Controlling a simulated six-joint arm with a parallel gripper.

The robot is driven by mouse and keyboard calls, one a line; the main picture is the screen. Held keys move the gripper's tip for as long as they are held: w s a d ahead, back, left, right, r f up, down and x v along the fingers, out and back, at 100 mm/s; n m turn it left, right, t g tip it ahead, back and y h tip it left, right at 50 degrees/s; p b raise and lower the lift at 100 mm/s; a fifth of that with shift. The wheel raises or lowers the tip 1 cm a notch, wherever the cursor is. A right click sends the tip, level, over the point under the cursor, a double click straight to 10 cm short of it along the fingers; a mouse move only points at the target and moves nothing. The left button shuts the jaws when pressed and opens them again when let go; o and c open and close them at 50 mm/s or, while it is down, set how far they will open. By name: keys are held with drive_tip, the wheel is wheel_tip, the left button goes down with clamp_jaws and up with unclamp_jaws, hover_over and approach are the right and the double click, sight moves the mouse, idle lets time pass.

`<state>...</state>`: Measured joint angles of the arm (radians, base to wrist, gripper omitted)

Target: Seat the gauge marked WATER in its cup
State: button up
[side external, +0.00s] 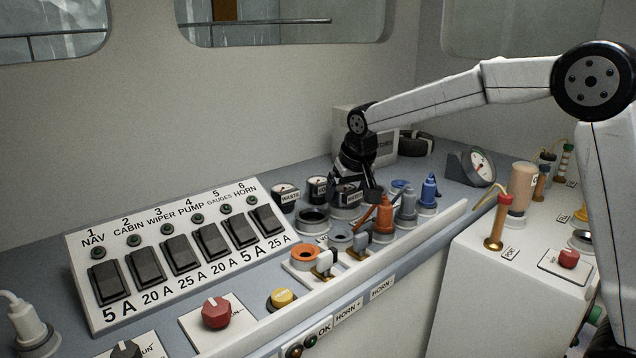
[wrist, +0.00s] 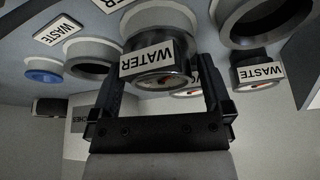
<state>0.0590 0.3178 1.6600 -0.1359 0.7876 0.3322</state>
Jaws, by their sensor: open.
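The WATER gauge (wrist: 165,80), a dark round gauge with a white name tag, is between the spread fingers of my gripper (wrist: 160,100) in the wrist view. A gap shows at each side of it, so my gripper is open around it. In the side view the gauge (side external: 347,194) is under my gripper (side external: 352,190), at a grey round cup (side external: 344,212). That cup (wrist: 160,16) shows just beyond the gauge in the wrist view; I cannot tell whether the gauge sits in it.
The WASTE gauge (wrist: 258,72) stands near a third cup (wrist: 268,18). Another gauge (side external: 318,188) is close by, partly hidden by a finger in the wrist view. Orange, grey and blue connectors (side external: 428,192) stand right of my gripper. A switch panel (side external: 180,250) lies to the left.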

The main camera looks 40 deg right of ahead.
drive_tip(key=d+v, duration=0.1)
drive_tip(key=v, duration=0.6)
drive_tip(key=shift+a+r, duration=0.25)
drive_tip(key=shift+a, duration=0.3)
drive_tip(key=shift+s, duration=0.15)
drive_tip(key=s+a+f+n+g, duration=0.1)
drive_tip(key=s+f+n+g, duration=0.15)
drive_tip(key=s, duration=0.55)
drive_tip(key=s+a+f+n+g, duration=0.2)
drive_tip(key=s+n+g, duration=0.1)
drive_tip(key=s, duration=0.4)
drive_tip(key=s+a+f+n+g, duration=0.1)
drive_tip(key=s+f+n+g, duration=0.15)
drive_tip(key=s, duration=0.55)
wheel_tip(320, 180, down, 15)
drive_tip(key=w+m+t+y, duration=0.1)
drive_tip(key=w+m+t, duration=0.1)
drive_tip(key=m+t, duration=0.2)
drive_tip(key=shift+w+r+t, duration=0.2)
drive_tip(key=shift+t, duration=1)
